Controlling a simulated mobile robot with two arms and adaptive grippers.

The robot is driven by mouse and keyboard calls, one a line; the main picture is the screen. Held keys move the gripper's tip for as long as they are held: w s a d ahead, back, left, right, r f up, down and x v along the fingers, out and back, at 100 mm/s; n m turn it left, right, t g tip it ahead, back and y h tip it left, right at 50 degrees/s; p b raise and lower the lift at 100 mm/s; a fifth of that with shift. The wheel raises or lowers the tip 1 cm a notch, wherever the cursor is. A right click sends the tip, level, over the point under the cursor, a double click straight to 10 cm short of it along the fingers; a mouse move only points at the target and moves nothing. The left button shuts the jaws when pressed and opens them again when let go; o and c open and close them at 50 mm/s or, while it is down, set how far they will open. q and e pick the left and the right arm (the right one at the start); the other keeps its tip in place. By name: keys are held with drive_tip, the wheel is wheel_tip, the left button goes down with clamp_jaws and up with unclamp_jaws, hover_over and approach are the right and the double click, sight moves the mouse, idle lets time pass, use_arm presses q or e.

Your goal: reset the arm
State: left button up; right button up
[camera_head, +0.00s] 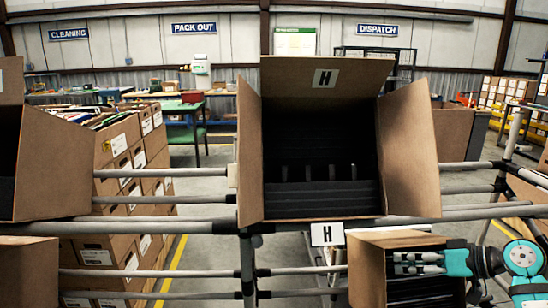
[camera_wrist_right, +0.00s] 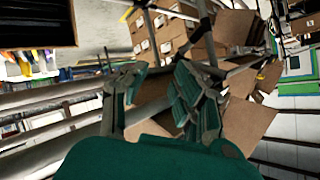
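My right gripper (camera_head: 418,262) shows at the lower right of the head view, its fingers pointing left. It overlaps the open side of the lower right carton (camera_head: 368,272); I cannot tell how deep it is relative to the carton. In the right wrist view the two fingers of the right gripper (camera_wrist_right: 156,85) stand apart, with nothing held between them. Part of my turquoise arm comes in from the right edge. My left gripper and arm are not in the head view.
An open tilted carton (camera_head: 408,150) marked H sits on the pipe rack (camera_head: 470,212) in the middle, with a dark interior. Another open carton (camera_head: 52,165) is at the left. Stacked boxes (camera_head: 122,205) stand behind the rack. Open floor (camera_head: 205,265) shows beyond.

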drive_tip(key=s+a+f+g+h, duration=0.2)
drive_tip(key=s+a+f+h, duration=0.15)
drive_tip(key=s+f, duration=0.55)
drive_tip(key=s+a+f+g+h, duration=0.15)
drive_tip(key=s+a+f, duration=0.3)
drive_tip(key=f, duration=0.75)
drive_tip(key=s+a+f+m+h, duration=0.1)
drive_tip(key=s+h, duration=0.1)
drive_tip(key=s, duration=0.8)
drive_tip(key=s+a+f+m+h, duration=0.1)
drive_tip(key=s+f+h, duration=0.15)
drive_tip(key=s, duration=0.65)
wheel_tip(320, 180, down, 25)
drive_tip(key=s+g, duration=0.2)
drive_tip(key=s+d+f+g, duration=0.1)
drive_tip(key=s+d+f, duration=0.2)
drive_tip(key=s+f, duration=1.2)
drive_tip(key=shift+s+f+p, duration=0.4)
drive_tip(key=shift+s+p, duration=0.05)
drive_tip(key=shift+s, duration=0.35)
drive_tip(key=shift+h, duration=0.25)
